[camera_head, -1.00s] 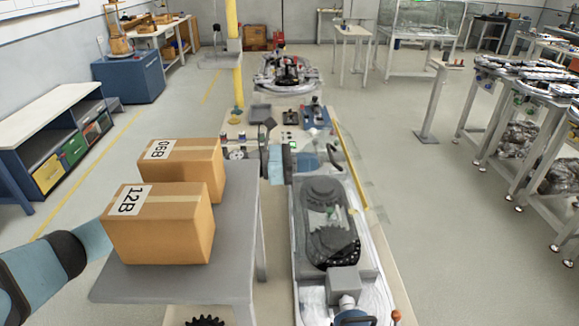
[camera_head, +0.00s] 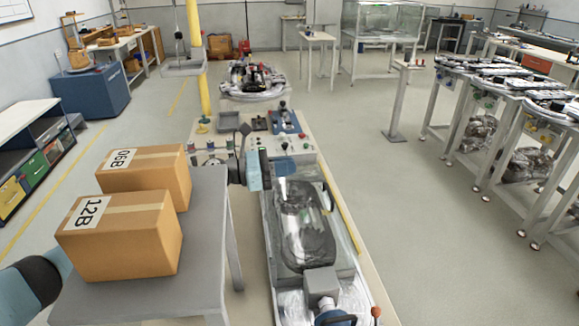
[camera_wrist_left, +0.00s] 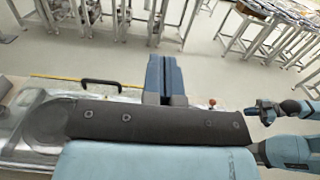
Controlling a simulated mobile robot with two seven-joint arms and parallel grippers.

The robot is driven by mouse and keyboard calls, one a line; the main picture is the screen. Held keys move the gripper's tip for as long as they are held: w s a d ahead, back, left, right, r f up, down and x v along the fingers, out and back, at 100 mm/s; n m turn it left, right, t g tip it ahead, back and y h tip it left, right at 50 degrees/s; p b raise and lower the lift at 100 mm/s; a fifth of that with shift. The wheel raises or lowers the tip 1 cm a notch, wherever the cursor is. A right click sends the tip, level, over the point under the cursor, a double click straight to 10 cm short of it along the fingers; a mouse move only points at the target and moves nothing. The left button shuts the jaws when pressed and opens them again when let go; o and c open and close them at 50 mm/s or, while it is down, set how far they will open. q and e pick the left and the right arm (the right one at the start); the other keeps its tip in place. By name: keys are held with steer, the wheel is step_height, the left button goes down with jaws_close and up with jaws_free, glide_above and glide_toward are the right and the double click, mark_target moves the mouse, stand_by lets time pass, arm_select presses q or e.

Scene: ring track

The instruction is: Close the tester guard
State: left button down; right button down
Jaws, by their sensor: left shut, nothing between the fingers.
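The tester (camera_head: 345,262) is a long pale-grey unit on the bench, with a dark part in its bed. Its clear guard (camera_head: 303,215) lies low over the dark part; I cannot tell whether it is fully down. The guard's black handle (camera_wrist_left: 115,85) shows in the left wrist view, left of my fingers, and at the guard's right side in the head view (camera_head: 327,197). My right gripper (camera_wrist_left: 255,109) appears at the right, too small to read.
Two cardboard boxes (camera_head: 125,235) stand on a grey table (camera_head: 205,262) left of the tester. Small controls and trays (camera_head: 235,121) lie on the bench beyond. An orange knob (camera_head: 376,312) is near the tester's near end.

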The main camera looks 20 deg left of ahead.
arm_select(q)
steer(key=b+v, duration=0.3)
steer(key=v, duration=1)
